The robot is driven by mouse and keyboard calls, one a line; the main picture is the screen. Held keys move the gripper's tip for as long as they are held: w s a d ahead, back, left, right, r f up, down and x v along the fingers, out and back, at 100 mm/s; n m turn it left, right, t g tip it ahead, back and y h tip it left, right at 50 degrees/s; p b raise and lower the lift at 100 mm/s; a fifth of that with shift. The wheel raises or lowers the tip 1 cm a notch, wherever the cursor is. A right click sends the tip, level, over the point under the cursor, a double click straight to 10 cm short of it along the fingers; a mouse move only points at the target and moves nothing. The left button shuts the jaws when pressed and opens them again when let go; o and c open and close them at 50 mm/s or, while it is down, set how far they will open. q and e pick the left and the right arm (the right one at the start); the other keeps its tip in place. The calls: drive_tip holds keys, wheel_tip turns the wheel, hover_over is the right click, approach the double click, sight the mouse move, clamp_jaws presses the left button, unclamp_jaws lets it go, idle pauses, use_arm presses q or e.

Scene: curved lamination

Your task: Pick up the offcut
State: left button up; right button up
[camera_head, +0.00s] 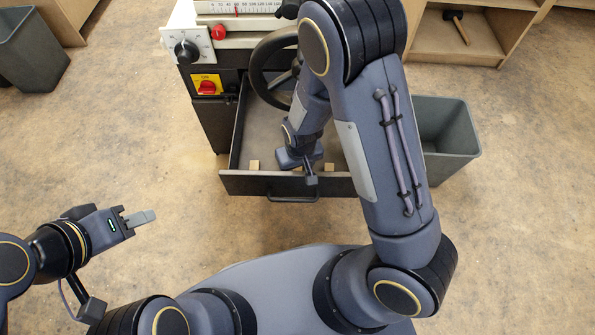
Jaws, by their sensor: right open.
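Two small pale wooden pieces lie in the open drawer (262,184) near its front: one wooden piece (254,165) at the left and another wooden piece (329,168) at the right. Either could be the offcut; I cannot tell which. My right gripper (311,179) reaches down into the drawer between them, closer to the right piece. It is open, and I see nothing held in it; my arm hides part of the drawer. My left gripper (142,218) is over the floor at the left, away from the drawer. Its fingers overlap in this view.
The drawer belongs to a dark machine with a red switch (207,88), a dial (187,51) and a handwheel (262,70). A grey bin (450,135) stands right of the drawer. Another bin (30,60) and a shelf with a mallet (459,27) stand further back. Open floor lies left.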

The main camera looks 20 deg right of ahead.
drive_tip(key=c, duration=1.2)
drive_tip(key=shift+r, duration=0.2)
